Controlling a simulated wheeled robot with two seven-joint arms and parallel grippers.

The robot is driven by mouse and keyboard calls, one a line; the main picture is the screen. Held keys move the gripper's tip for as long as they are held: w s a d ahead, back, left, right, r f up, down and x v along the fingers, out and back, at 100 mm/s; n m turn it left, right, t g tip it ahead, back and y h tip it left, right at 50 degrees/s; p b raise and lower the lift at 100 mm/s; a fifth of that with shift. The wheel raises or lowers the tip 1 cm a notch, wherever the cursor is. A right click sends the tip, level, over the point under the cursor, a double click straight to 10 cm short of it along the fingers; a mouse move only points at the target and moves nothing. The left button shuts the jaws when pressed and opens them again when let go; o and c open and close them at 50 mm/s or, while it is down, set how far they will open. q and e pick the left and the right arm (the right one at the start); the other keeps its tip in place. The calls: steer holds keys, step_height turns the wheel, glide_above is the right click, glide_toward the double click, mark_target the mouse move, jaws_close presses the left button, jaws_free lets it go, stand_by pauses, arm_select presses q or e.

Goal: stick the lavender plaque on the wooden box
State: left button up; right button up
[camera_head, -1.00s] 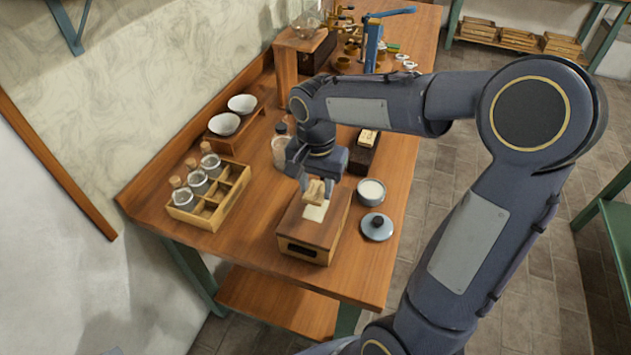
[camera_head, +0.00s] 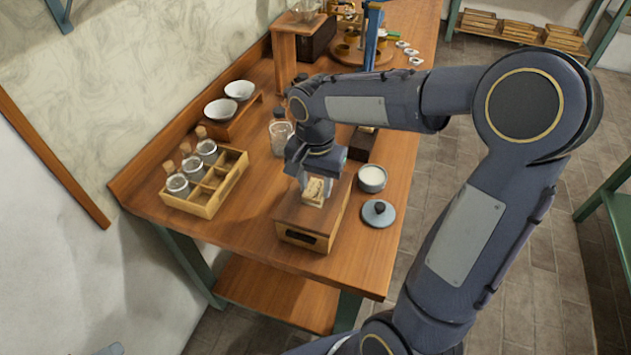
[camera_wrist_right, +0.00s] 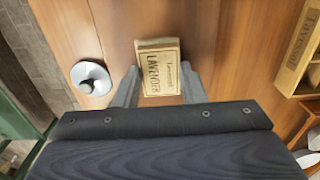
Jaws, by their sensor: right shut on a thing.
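The lavender plaque (camera_head: 314,191) is a small cream block with dark lettering; "LAVENDER" reads on it in the right wrist view (camera_wrist_right: 159,72). My right gripper (camera_head: 313,184) points down with its fingers on either side of the plaque, shut on it. The wooden box (camera_head: 288,212) has a brown lid and a lighter front with a dark slot. The plaque is over the lid's middle and hides the pale patch there. I cannot tell whether it touches the lid. My left gripper is out of view.
A crate with corked jars (camera_head: 205,207) stands left of the box. A white-filled bowl (camera_head: 372,181) and a knobbed grey lid (camera_head: 379,214) sit close on the right. A glass jar (camera_head: 281,138) and a dark block (camera_head: 362,145) are behind. The table front is clear.

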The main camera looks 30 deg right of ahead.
mark_target(316, 188)
steer(key=o, duration=1)
steer(key=shift+r, duration=0.15)
steer(key=shift+r+p, duration=2.9)
steer(key=shift+r, duration=0.5)
